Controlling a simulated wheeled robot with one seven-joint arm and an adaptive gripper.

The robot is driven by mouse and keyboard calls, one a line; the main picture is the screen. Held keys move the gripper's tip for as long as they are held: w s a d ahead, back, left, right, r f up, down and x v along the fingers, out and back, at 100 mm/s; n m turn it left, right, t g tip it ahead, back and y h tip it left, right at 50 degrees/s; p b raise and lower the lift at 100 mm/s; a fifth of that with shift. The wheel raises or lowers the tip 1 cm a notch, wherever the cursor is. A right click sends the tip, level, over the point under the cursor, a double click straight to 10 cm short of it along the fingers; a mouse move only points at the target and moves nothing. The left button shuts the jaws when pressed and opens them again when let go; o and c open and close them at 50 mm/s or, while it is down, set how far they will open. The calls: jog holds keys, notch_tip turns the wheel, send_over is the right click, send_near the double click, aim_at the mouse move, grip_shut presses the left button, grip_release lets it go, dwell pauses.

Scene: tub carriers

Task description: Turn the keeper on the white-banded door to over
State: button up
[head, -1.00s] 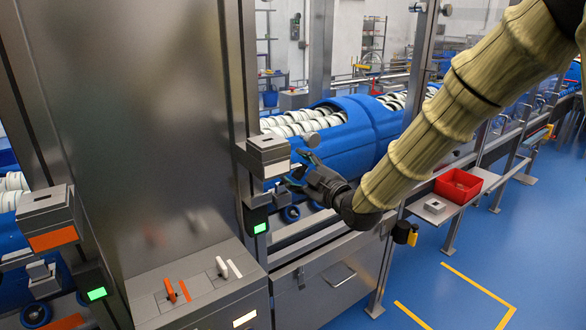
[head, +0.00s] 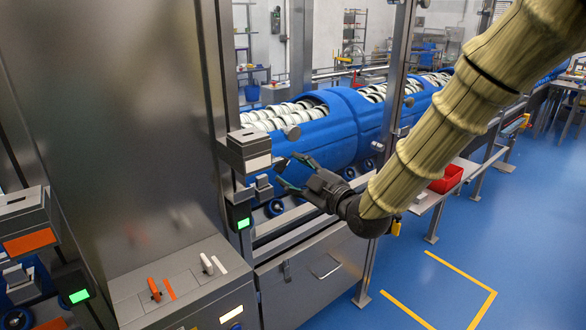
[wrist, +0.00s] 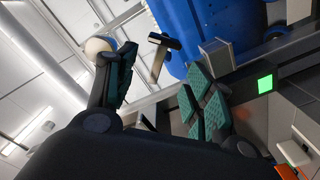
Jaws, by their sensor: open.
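A steel housing with a white band (head: 257,163) is on the post right of the tall steel panel in the head view. A small grey block (head: 263,186) sits below it, above a green-lit box. A round grey knob (head: 292,132) shows to the right of the housing. I cannot tell for certain which part is the keeper. My gripper (head: 286,173) is open and empty, just right of the white-banded housing and apart from it. In the wrist view, a T-shaped metal piece (wrist: 158,54) shows beyond the open fingers (wrist: 162,88), touching neither.
An orange-banded housing (head: 24,243) is at the left. A console (head: 185,280) in front bears an orange handle (head: 154,289) and a white handle (head: 207,264). A blue tub (head: 320,135) lies behind the frame. A red bin (head: 446,179) stands right. Blue floor is open at lower right.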

jog(key=shift+d+r+m+p, duration=0.15)
jog(key=shift+r+m+p, duration=0.35)
jog(key=shift+r+m, duration=0.1)
jog(key=c, duration=0.6)
jog(key=shift+s+d+r+m+g+p, duration=0.1)
jog(key=shift+r+m+g+p, duration=0.2)
jog(key=shift+r+m+p, duration=0.25)
grip_shut()
notch_tip(320, 180, up, 6)
jog(key=s+d+m+g+y+p, duration=0.1)
jog(key=d+m+g+p, duration=0.1)
jog(key=m+p, duration=0.5)
jog(key=m, duration=0.6)
jog(key=shift+s+d+f+m+g+p, duration=0.2)
jog(key=shift+s+d+m+g+p, duration=0.1)
jog(key=shift+d+m+g, duration=0.1)
